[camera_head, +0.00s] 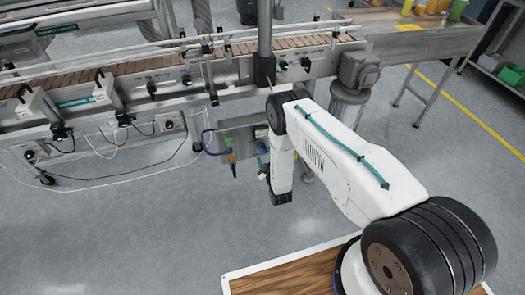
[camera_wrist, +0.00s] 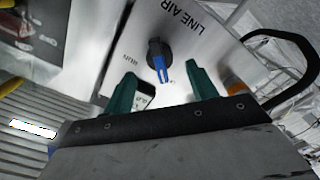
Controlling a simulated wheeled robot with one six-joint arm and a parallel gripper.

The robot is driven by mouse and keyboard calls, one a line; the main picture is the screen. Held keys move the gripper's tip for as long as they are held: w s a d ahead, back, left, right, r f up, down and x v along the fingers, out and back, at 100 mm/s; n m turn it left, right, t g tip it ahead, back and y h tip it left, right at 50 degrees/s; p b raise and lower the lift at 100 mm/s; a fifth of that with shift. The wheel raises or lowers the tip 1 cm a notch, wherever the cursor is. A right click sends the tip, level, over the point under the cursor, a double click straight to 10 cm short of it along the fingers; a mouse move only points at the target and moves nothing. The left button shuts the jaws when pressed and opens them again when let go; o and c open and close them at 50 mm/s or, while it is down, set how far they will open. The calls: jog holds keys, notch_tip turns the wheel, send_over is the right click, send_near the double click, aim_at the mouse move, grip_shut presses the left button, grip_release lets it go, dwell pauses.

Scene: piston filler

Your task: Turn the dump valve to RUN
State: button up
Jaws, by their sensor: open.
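In the wrist view, a black rotary knob with a blue handle (camera_wrist: 158,60) sits on a pale panel (camera_wrist: 205,45) below the letters LINE AIR; I take it for the dump valve. Its blue part points down the picture, towards my gripper. My gripper (camera_wrist: 162,73) is open, its two teal fingers either side of the handle's lower end in the picture. I cannot tell whether they touch it. Small markings by the knob are too blurred to read surely. In the head view, the grey control box (camera_head: 235,138) is beside my wrist, and the knob cannot be made out.
In the wrist view, a small dark block with a white label (camera_wrist: 146,92) is by the left finger, and an orange part (camera_wrist: 236,87) is right of the right finger. A black cable (camera_wrist: 300,50) loops at right. The conveyor (camera_head: 170,75) runs behind the box.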

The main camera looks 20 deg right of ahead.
aim_at(263, 151)
jog(key=shift+w, duration=2.25)
jog(key=c, duration=1)
jog(key=m, duration=0.4)
jog(key=shift+m, duration=0.4)
jog(key=m, duration=0.9)
jog(key=shift+m, duration=2.1)
